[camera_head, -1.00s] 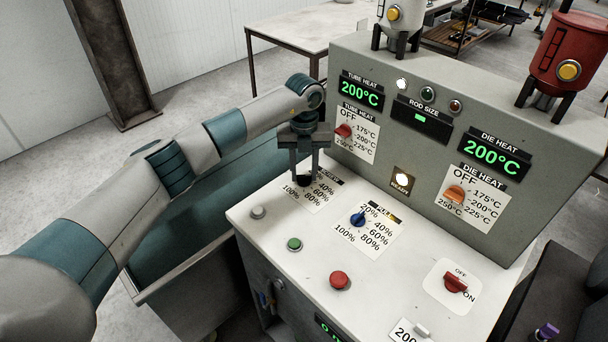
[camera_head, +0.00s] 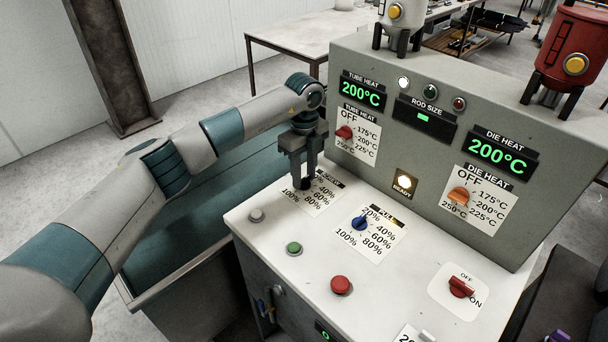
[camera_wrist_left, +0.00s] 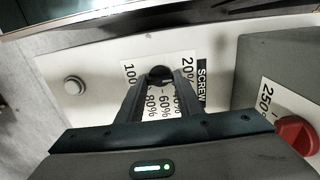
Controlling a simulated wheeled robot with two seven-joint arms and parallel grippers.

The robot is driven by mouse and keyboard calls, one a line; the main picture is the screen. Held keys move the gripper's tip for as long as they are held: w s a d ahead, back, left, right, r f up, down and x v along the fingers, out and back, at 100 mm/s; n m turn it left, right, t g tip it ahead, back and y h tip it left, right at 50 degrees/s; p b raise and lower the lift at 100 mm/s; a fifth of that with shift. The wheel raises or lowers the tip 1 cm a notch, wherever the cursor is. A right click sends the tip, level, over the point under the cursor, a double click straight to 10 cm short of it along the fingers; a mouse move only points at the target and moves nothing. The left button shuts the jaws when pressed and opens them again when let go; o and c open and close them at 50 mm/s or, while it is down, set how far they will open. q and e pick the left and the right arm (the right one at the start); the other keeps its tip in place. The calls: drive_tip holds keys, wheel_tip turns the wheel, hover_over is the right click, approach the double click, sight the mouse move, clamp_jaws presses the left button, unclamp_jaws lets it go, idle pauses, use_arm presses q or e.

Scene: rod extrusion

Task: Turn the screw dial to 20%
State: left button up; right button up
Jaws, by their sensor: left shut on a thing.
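The screw dial is a small black knob (camera_wrist_left: 160,74) on a white scale card (camera_head: 318,198) marked SCREW, with marks from 20% to 100%. My left gripper (camera_head: 304,184) points down over the card and is shut on the dial. In the left wrist view its two fingers (camera_wrist_left: 158,82) lie along either side of the knob. The fingers hide most of the dial, and I cannot tell which mark it points to. My right gripper is not in view.
The blue PULL dial (camera_head: 360,222) stands close to the right. Green (camera_head: 294,248), grey (camera_head: 257,215) and red (camera_head: 340,285) buttons lie in front on the white panel top. The grey upright panel (camera_head: 430,165) with heat dials and displays rises behind.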

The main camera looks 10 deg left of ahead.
sight(304, 178)
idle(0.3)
use_arm(q)
drive_tip(key=o, duration=1.1)
drive_tip(key=shift+r, duration=0.1)
wheel_tip(304, 178, up, 17)
drive_tip(key=p, duration=0.8)
drive_tip(key=shift+r, duration=0.15)
